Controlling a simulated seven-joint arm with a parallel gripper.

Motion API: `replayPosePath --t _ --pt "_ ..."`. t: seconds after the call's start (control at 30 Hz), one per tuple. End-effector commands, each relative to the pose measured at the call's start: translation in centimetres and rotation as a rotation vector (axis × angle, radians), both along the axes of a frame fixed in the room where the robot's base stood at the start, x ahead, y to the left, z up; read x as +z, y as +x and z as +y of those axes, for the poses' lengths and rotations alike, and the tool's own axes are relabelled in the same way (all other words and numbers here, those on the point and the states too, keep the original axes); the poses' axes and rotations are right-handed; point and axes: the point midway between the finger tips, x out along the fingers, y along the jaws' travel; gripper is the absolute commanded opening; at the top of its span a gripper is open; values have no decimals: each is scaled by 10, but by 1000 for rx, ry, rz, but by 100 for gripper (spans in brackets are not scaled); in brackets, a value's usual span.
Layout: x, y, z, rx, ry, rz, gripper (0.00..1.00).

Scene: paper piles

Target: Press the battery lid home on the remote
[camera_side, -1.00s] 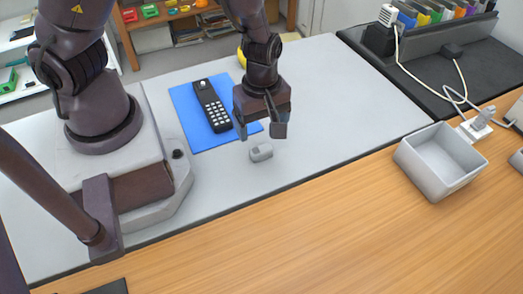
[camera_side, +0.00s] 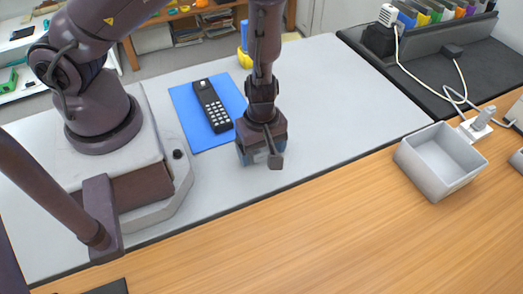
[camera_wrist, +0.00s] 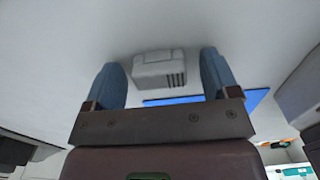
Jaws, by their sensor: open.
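The remote (camera_side: 212,106) is a black handset with pale keys, lying keys up on a blue mat (camera_side: 180,97). The battery lid (camera_wrist: 158,70) is a small light grey piece with dark ribs at one end. It lies on the grey worktop, off the mat, and shows between the two blue fingertips in the wrist view. In the side view my gripper hides it. My gripper (camera_side: 262,160) points down over the lid, just right of the mat's near corner. Its fingers are open, one on each side of the lid, with gaps showing.
An empty grey bin (camera_side: 440,160) stands at the right on the wooden front strip (camera_side: 330,240). A black charging station with cables (camera_side: 425,50) is at the back right. The worktop between my gripper and the bin is clear.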

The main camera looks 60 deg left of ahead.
Motion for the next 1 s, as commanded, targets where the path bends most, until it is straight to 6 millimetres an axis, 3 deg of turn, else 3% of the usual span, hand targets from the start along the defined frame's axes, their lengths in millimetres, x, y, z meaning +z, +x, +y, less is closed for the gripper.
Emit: replayPosePath --t 0.1,0.33,0.73,1.0 --pt "0 0 0 0 0 0 81" --pt "0 0 0 0 -1 0 28" --pt "4 1 -1 -1 -2 -2 28" --pt "28 1 -1 -4 -3 -4 28"
